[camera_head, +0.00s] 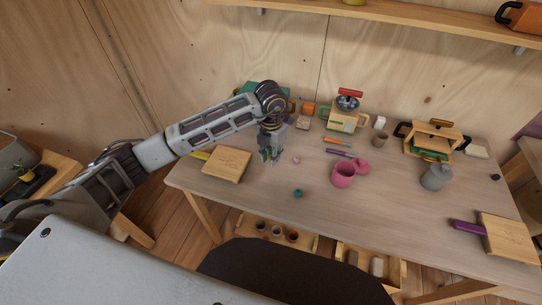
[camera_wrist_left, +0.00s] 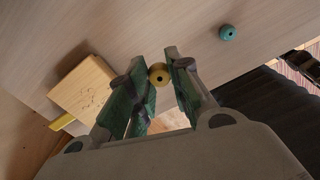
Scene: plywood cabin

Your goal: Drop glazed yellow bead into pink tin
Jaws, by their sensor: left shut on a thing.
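My left gripper (camera_head: 270,157) is above the table's left part, right of a wooden board. In the left wrist view the left gripper (camera_wrist_left: 158,80) has its green-padded fingers shut on the glazed yellow bead (camera_wrist_left: 158,75), which sits at the fingertips. The bead cannot be made out in the head view. The pink tin (camera_head: 343,176), an open round cup shape, stands upright on the table to the right of the gripper, with a round pink piece (camera_head: 361,165) beside it. The right gripper is not in view.
A teal bead (camera_head: 298,193) lies near the table's front edge; it also shows in the left wrist view (camera_wrist_left: 227,33). A small pink bead (camera_head: 296,160) lies right of the gripper. The wooden board (camera_head: 227,163) lies left. A grey jug (camera_head: 436,177) stands right of the tin.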

